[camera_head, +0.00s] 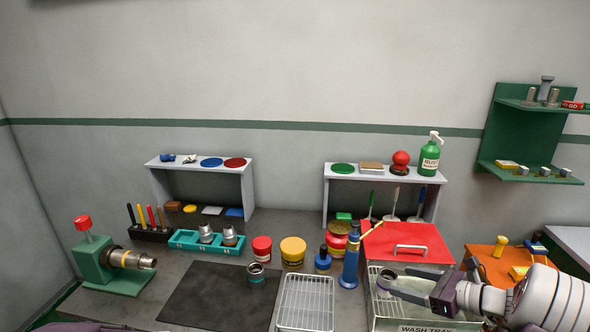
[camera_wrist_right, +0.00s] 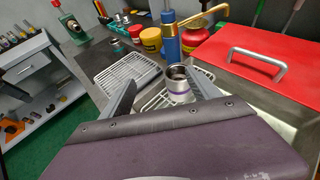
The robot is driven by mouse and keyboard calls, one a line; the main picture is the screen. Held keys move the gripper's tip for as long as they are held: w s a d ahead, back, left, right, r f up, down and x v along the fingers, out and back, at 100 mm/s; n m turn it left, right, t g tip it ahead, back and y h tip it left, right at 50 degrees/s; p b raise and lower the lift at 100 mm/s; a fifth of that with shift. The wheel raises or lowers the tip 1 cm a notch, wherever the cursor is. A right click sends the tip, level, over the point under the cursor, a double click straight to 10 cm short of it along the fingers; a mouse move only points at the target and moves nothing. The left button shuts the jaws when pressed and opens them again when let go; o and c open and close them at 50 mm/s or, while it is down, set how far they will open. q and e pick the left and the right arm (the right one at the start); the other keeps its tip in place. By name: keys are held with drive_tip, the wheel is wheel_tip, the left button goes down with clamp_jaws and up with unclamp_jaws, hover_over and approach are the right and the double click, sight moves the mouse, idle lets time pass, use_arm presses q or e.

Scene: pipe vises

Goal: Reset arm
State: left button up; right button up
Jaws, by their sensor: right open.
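My right gripper (camera_head: 393,279) is open over the wash tray (camera_head: 428,328) at the right of the bench. In the right wrist view its two fingers (camera_wrist_right: 163,83) are spread apart. A metal pipe fitting with a purple band (camera_wrist_right: 180,88) stands upright in the tray just beyond and between the fingertips; I cannot tell whether a finger touches it. In the head view its ring-shaped top (camera_head: 388,273) shows by the fingertips. A dark purple part of my own body shows at the lower left edge, but my left gripper is not in view.
A blue pump bottle (camera_head: 350,262) and the red lid (camera_head: 410,243) with its handle stand close behind the gripper. A wire rack (camera_head: 305,303), black mat (camera_head: 218,297) and green vise (camera_head: 102,265) lie further left. An orange bin (camera_head: 490,262) is at right.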

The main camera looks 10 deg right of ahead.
drive_tip(key=s+a+n+g+y, duration=0.15)
drive_tip(key=a+n+g, duration=0.25)
drive_tip(key=a, duration=0.7)
drive_tip(key=s+a+n+g, duration=0.3)
drive_tip(key=a+n, duration=0.2)
drive_tip(key=a, duration=0.7)
drive_tip(key=s+a+f+n+g+h, duration=0.2)
drive_tip(key=s+n, duration=0.2)
drive_tip(key=s, duration=0.2)
drive_tip(key=s+a+f+n+g+h, duration=0.1)
drive_tip(key=s+f+n+g+h, duration=0.15)
drive_tip(key=s, duration=0.25)
drive_tip(key=s+d+f+n+t+h, duration=0.2)
drive_tip(key=d+f+n+h, duration=0.3)
drive_tip(key=d+n, duration=0.4)
drive_tip(key=n, duration=0.3)
drive_tip(key=shift+s+f, duration=0.25)
drive_tip(key=shift+s, duration=0.05)
